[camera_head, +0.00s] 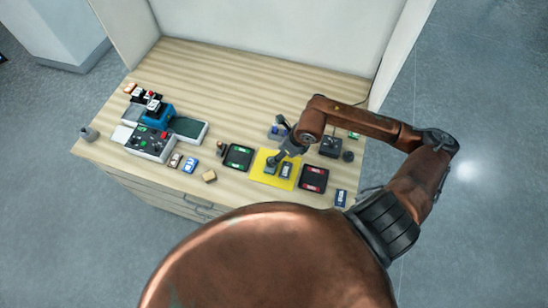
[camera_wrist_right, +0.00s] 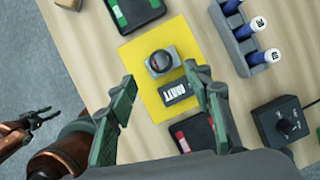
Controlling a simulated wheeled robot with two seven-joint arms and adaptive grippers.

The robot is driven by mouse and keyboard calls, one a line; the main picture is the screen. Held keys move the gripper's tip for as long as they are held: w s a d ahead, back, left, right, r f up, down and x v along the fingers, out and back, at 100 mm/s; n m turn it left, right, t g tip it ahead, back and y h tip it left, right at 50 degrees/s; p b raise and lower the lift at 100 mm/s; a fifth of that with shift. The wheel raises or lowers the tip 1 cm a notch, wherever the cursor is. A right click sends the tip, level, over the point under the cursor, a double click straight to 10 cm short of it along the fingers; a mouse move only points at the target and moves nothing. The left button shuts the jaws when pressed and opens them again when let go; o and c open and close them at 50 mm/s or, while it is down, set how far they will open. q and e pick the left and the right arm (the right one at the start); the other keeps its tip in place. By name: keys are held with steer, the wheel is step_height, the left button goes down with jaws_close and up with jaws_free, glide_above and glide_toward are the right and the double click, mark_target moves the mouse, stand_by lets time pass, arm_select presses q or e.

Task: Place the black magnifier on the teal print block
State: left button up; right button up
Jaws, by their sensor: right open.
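The black magnifier (camera_wrist_right: 160,60), a round ring with a lens, appears to rest on a small grey-teal block, which I take for the teal print block (camera_wrist_right: 171,71). In the head view this block (camera_head: 270,169) sits on the left part of the yellow mat, partly behind my gripper. My right gripper (camera_wrist_right: 158,74) is open, its fingers apart on either side of the view and nothing between the tips. In the head view my right gripper (camera_head: 276,160) is over the mat. My left gripper (camera_wrist_right: 42,116) shows at the left of the wrist view, too small to judge.
A block labelled MATT (camera_wrist_right: 178,93) lies beside the print block on the yellow mat (camera_head: 262,180). A green-marked tray (camera_head: 238,157) and a red-marked tray (camera_head: 314,178) flank the mat.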

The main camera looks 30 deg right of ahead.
steer(key=shift+v, duration=1.25)
